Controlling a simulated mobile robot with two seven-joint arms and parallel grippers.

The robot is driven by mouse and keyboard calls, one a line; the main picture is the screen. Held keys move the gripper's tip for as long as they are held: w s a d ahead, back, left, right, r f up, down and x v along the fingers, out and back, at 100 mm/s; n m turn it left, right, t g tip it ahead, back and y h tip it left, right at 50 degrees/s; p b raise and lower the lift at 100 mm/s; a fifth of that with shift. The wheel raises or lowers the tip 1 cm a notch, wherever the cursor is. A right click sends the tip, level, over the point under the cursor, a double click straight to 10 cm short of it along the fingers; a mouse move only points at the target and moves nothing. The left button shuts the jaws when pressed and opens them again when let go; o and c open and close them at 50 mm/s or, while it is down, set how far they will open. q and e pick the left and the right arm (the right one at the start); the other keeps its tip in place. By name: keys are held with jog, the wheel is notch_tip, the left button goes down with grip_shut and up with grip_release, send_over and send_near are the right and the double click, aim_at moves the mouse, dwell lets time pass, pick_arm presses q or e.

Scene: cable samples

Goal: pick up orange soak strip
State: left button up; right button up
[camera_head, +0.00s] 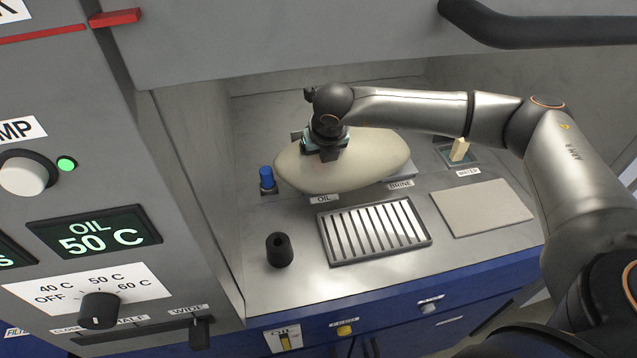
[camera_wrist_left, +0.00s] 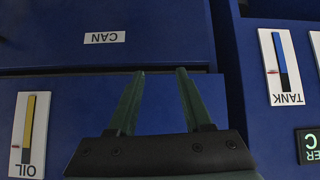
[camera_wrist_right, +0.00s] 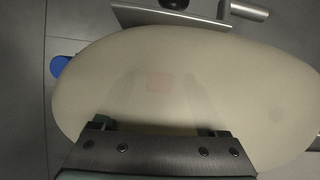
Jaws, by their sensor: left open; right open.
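No orange soak strip can be made out. My right gripper (camera_head: 328,152) is over a large beige oval body (camera_head: 345,165) behind the OIL label; the body hides what is beneath it. In the right wrist view the oval (camera_wrist_right: 190,85) fills most of the picture, with a faint reddish patch on it. The gripper's finger bases show apart there, and the fingers beyond them are hidden by the oval. I cannot tell whether it is held. My left gripper (camera_wrist_left: 156,72) is open and empty, facing blue cabinet fronts.
A black cylinder (camera_head: 279,250) and a blue-capped post (camera_head: 267,178) stand left. A cream block (camera_head: 459,149) stands in the WATER well. The control panel (camera_head: 95,235) bounds the left side.

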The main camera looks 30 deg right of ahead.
jog(key=shift+w+f, duration=0.1)
jog(key=shift+f, duration=0.2)
jog(key=shift+c, duration=0.3)
grip_shut()
dwell(0.9)
